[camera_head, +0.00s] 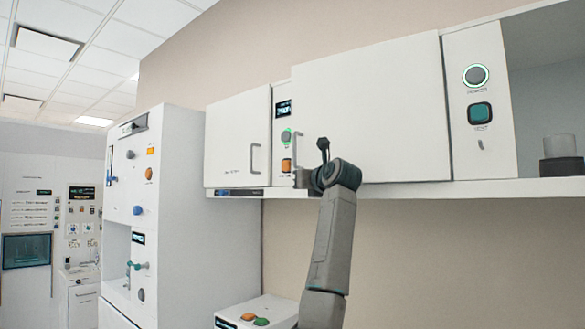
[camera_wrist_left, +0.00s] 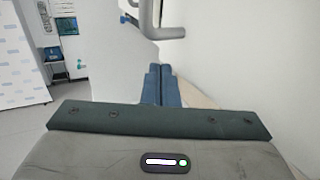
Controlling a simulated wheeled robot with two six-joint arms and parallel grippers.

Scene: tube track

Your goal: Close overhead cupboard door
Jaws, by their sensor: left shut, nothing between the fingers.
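The overhead cupboard has a wide white door (camera_head: 380,110). Its left edge stands forward of the neighbouring panel, so it looks ajar, hinged on the right. My right gripper is out of view.
A smaller cupboard door (camera_head: 235,140) on the left looks closed. A control panel (camera_head: 480,100) and an open shelf bay with a dark-based container (camera_head: 562,165) are at the right. A tall white cabinet (camera_head: 180,200) stands at the left. The wall below is clear.

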